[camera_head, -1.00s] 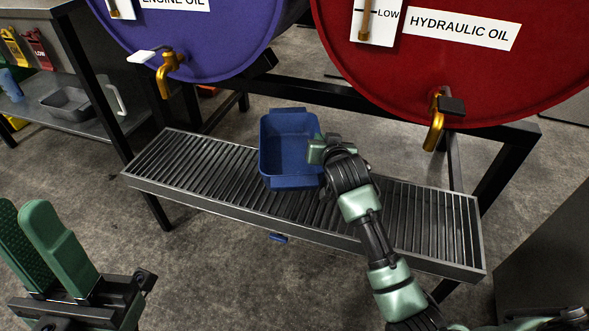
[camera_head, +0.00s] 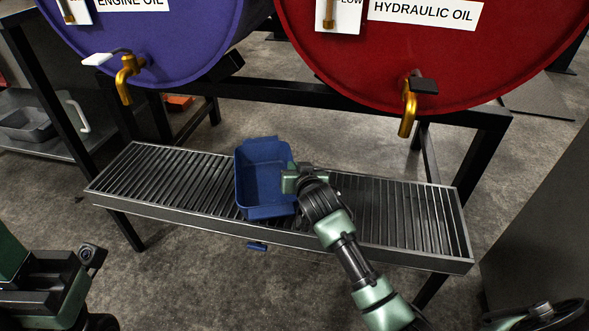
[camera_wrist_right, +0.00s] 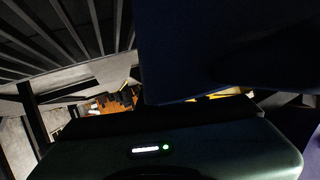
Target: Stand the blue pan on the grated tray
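The blue pan (camera_head: 262,181) is at the middle of the grated tray (camera_head: 150,203) in the head view, open side up. Its lower edge meets the slats in the picture; I cannot tell whether it rests on them or hangs just above. My right gripper (camera_head: 291,182) is shut on the pan's right side wall. In the right wrist view the pan (camera_wrist_right: 215,45) is a large dark shape beside the slats, and it hides the fingertips. My left gripper (camera_head: 12,258) is cut off by the left edge of the head view; its fingers stood apart earlier.
The purple engine oil drum (camera_head: 150,45) and red hydraulic oil drum (camera_head: 420,55), with brass taps, overhang behind the tray. Black frame legs stand around it. A shelf at the far left holds a grey pan (camera_head: 28,124). The slats on both sides of the blue pan are free.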

